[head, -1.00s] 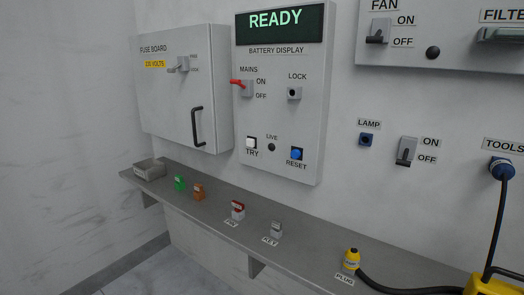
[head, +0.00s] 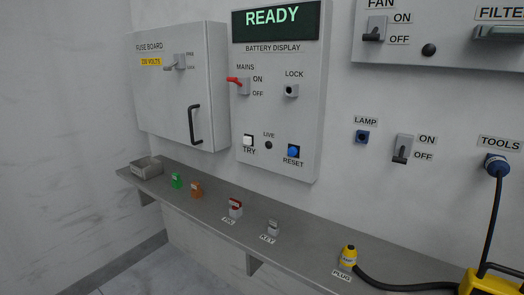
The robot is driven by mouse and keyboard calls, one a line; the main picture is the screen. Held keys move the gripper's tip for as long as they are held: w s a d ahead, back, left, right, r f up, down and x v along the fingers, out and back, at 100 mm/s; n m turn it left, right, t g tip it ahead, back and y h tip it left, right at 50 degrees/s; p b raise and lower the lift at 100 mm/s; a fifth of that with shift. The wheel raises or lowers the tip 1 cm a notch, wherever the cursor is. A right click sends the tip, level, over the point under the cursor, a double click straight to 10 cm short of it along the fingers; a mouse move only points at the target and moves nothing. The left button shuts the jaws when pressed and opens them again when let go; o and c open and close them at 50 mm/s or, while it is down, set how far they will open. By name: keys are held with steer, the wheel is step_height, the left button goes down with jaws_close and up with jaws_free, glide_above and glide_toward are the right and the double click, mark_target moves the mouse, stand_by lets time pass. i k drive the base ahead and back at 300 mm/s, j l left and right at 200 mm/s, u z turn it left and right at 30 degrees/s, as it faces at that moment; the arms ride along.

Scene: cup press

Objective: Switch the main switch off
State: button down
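The mains switch (head: 240,86) is a red lever on a grey block on the battery display panel (head: 309,165). Labels beside it read ON above and OFF below. Its red handle points left and slightly up, nearer the ON label. The display (head: 275,19) above it reads READY in green. My gripper is not in view, and nothing touches the lever.
A shelf (head: 310,252) runs below the panels with a grey tray (head: 146,168), a green item (head: 176,181), an orange item (head: 196,190), a red-topped item (head: 235,207), a key item (head: 272,227) and a yellow plug (head: 348,256). The fuse board (head: 170,105) is closed at left.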

mark_target(229, 79)
steer(key=i+j+u, duration=0.15)
steer(key=j, duration=0.3)
steer(key=i+j+u, duration=0.1)
steer(key=i+j, duration=0.2)
steer(key=j, duration=0.15)
steer(key=i+j+u, duration=0.15)
steer(key=j, duration=0.3)
steer(key=i+j+u, duration=0.15)
steer(key=i+j, duration=0.2)
